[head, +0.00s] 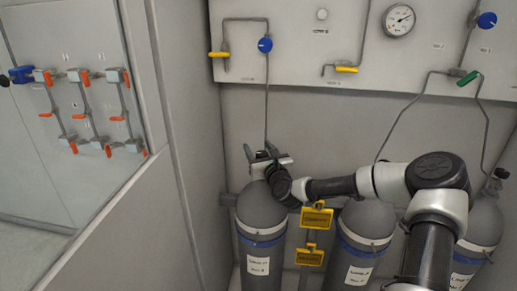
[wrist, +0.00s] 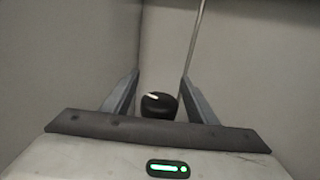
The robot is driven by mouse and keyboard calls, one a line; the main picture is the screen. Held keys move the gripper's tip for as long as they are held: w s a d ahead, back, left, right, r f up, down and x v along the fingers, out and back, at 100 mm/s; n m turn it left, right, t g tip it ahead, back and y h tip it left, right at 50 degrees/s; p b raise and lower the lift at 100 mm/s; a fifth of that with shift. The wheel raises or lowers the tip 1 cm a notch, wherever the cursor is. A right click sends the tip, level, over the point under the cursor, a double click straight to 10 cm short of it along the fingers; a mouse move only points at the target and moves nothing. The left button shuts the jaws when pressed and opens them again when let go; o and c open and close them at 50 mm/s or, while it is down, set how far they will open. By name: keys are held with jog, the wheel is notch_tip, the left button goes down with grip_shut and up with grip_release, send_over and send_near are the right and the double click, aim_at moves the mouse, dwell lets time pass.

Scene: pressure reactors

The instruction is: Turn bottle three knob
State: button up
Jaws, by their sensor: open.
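Three grey gas bottles stand along the back wall; their labels are too small to read surely, so I cannot tell the numbers. My gripper (head: 260,154) is over the top of the leftmost bottle (head: 261,222) and hides its valve in the head view. In the wrist view my gripper (wrist: 160,76) has its two fingers apart. A black knob with a white mark (wrist: 160,104) sits between them, with a gap visible on each side. Its lower part is hidden by my gripper's body.
The middle bottle (head: 364,226) and right bottle (head: 481,231) are partly behind my arm. Yellow tags (head: 316,217) hang between the left and middle bottles. A thin pipe (head: 266,100) runs down close behind the gripper. A wall (head: 188,150) stands close on the left.

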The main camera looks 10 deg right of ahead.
jog(key=c, duration=1.1)
jog(key=shift+o, duration=0.2)
jog(key=f+n+y+b, duration=0.1)
jog(key=y+b, duration=0.1)
jog(key=b, duration=0.2)
jog(key=shift+s+a+n+g+y+b, duration=0.1)
jog(key=shift+a+n+g+y+b, duration=0.25)
jog(key=shift+b, duration=0.65)
jog(key=n+y+b, duration=0.1)
jog(key=g+y+b, duration=0.1)
jog(key=shift+a+r+n+b, duration=0.15)
jog(key=shift+n+b, duration=0.2)
jog(key=shift+b, duration=0.05)
jog(key=shift+s+a+r+n+g+y+b, duration=0.1)
jog(key=shift+a+r+n+g+y+b, duration=0.1)
jog(key=shift+n+g+y+b, duration=0.3)
jog(key=shift+s+a+r+n+g+y+b, duration=0.1)
jog(key=shift+r+n+y+b, duration=0.1)
jog(key=shift+y, duration=0.45)
jog(key=o, duration=1.1)
jog(key=shift+c, duration=0.2)
